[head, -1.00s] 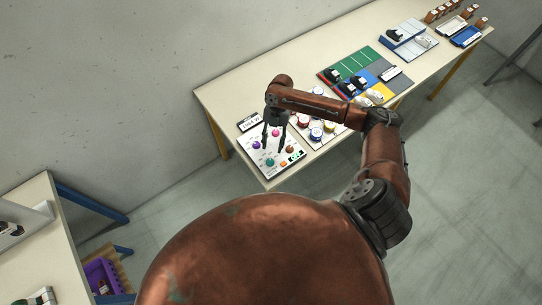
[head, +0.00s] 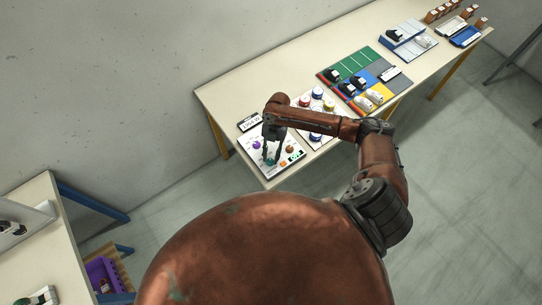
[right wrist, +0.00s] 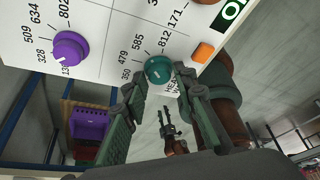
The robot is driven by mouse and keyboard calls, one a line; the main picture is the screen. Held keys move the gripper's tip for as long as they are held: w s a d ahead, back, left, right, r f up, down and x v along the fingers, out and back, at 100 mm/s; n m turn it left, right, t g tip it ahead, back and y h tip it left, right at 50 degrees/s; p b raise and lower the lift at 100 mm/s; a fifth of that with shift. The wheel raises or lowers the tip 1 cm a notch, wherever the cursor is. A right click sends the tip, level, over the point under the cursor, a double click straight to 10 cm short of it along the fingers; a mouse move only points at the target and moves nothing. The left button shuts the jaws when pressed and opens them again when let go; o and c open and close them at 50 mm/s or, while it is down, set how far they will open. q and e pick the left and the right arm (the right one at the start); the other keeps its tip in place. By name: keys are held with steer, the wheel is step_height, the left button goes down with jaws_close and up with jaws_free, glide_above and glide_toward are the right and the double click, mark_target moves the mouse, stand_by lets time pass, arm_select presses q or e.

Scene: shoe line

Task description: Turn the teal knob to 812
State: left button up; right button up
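The teal knob (right wrist: 158,70) sits on a white panel (right wrist: 110,22), with printed numbers around it, including 350, 479, 585, 812 and 171. Its pointer direction is too small to read surely. My right gripper (right wrist: 157,84) has one finger on each side of the knob, with small gaps seeming to show. In the head view my right gripper (head: 270,160) is over the near part of the panel (head: 262,140) and partly covers the teal knob (head: 270,162). A small dark gripper, apparently my left one (right wrist: 168,126), shows in the right wrist view; its opening is unclear.
A purple knob (right wrist: 68,48) and an orange button (right wrist: 203,52) are beside the teal knob. A small display (head: 249,123) stands at the panel's back edge. A board with round pieces (head: 317,93) lies to the right. A purple bin (right wrist: 90,122) is off the table.

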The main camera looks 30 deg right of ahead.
jaws_close()
steer(key=m+p, duration=0.1)
steer(key=p, duration=0.1)
steer(key=m+t+y+p, duration=0.1)
steer(key=m, duration=0.1)
steer(key=shift+s+d+r+p, duration=0.1)
steer(key=shift+s+r+p, duration=0.1)
steer(key=shift+p, duration=0.15)
steer(key=shift+s+f+m+t+p, duration=0.1)
steer(key=shift+m+t+p, duration=0.35)
steer(key=shift+m+p, duration=0.65)
steer(key=shift+f+m+t+p, duration=0.1)
steer(key=shift+m+t+p, duration=0.5)
steer(key=shift+m, duration=0.8)
steer(key=shift+o, duration=2)
jaws_free()
